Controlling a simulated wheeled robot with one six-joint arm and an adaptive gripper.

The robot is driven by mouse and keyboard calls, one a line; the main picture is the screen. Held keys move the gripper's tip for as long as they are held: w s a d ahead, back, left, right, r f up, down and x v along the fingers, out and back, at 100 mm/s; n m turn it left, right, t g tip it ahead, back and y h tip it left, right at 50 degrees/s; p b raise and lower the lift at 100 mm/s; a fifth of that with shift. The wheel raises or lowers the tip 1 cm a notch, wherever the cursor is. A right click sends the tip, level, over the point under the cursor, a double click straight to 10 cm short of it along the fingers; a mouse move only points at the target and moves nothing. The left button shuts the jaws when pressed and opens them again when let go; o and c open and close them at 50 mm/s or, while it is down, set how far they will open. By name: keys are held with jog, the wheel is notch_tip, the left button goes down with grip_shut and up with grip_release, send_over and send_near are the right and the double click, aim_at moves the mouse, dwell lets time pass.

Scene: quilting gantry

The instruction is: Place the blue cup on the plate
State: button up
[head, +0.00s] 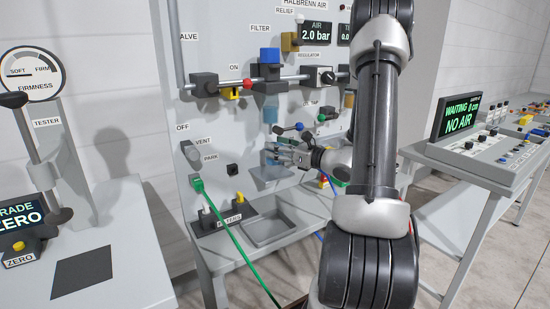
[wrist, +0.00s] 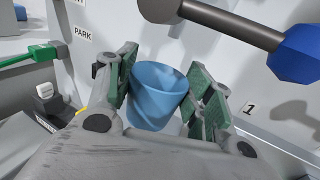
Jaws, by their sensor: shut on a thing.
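A blue cup (wrist: 158,95) stands between the green-padded fingers of my gripper (wrist: 163,90) in the wrist view. The fingers are closed on its sides, and its open rim faces up. No thing is labelled as a plate. A flat dark square (head: 83,271) lies on the left table; I cannot tell if it is the plate.
A grey shallow tray (head: 270,232) sits on the shelf below my gripper. A green hose (head: 235,240) hangs at the left. The tester (head: 48,165) stands on the left table, a console (head: 470,150) at right.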

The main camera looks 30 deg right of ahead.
aim_at(270, 162)
jog(key=shift+w+a, duration=0.2)
jog(key=shift+w, duration=0.1)
jog(key=shift+w+f, duration=0.2)
jog(key=shift+f, duration=1.55)
jog(key=shift+f, duration=0.1)
jog(key=o, duration=1)
